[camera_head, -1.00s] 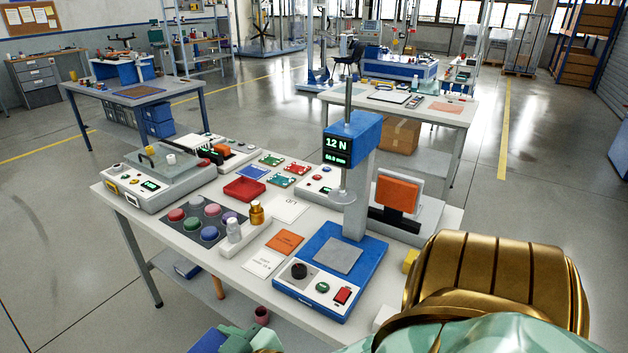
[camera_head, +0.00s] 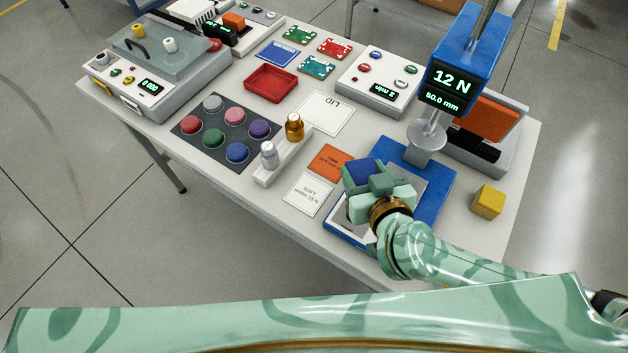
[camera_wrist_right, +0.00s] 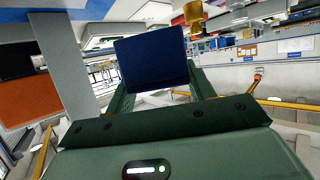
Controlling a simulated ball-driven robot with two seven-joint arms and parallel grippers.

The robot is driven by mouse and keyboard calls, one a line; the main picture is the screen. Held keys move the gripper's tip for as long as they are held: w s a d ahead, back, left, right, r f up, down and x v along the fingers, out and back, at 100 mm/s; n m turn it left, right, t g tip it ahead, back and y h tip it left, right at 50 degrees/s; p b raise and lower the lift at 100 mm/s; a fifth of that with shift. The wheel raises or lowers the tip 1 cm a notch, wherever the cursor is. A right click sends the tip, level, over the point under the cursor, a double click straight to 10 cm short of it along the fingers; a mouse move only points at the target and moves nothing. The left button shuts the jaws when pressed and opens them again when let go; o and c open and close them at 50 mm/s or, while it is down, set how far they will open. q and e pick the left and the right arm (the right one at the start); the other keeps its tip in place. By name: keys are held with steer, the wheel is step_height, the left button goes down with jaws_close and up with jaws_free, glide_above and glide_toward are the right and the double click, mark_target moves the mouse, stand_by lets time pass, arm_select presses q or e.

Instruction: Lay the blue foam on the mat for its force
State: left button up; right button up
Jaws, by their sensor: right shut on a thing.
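My right gripper (camera_head: 368,180) is shut on the blue foam (camera_head: 361,171), a dark blue block, in front of the press. The foam (camera_wrist_right: 152,62) shows between the fingers in the right wrist view. In the head view it is seen over the press's blue base; its height is hard to judge. A white mat (camera_head: 307,194), with upside-down text that seems to read SOFT under 15 N, lies to the left of the gripper. An orange mat (camera_head: 328,162) lies behind it, its text too small to read surely. The press display (camera_head: 449,87) reads 12 N and 50.0 mm. My left gripper is out of view.
The press's plunger (camera_head: 426,135) hangs behind the gripper. A yellow block (camera_head: 488,202) sits to the right of the press. A white LID card (camera_head: 323,113) lies behind.

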steer(key=w+a+f+b, duration=0.1)
steer(key=a+f, duration=0.1)
steer(key=a, duration=0.1)
steer(key=w+a+f+b, duration=0.2)
steer(key=a+f, duration=0.1)
steer(key=w+a+f+b, duration=0.1)
steer(key=a+f, duration=0.2)
steer(key=shift+w+a+b, duration=0.25)
steer(key=shift+a+b, duration=0.05)
steer(key=shift+b, duration=0.05)
steer(key=shift+w+a+f, duration=0.15)
steer(key=shift+f, duration=0.05)
steer(key=shift+a+f, duration=0.2)
steer(key=shift+f, duration=0.05)
steer(key=f+b, duration=0.1)
steer(key=f, duration=0.1)
steer(key=f+b, duration=0.1)
steer(key=shift+a+f+b, duration=0.25)
steer(key=shift+f+b, duration=0.1)
steer(key=shift+r, duration=0.15)
steer(key=c, duration=0.3)
steer(key=o, duration=1.5)
steer(key=shift+c, duration=0.2)
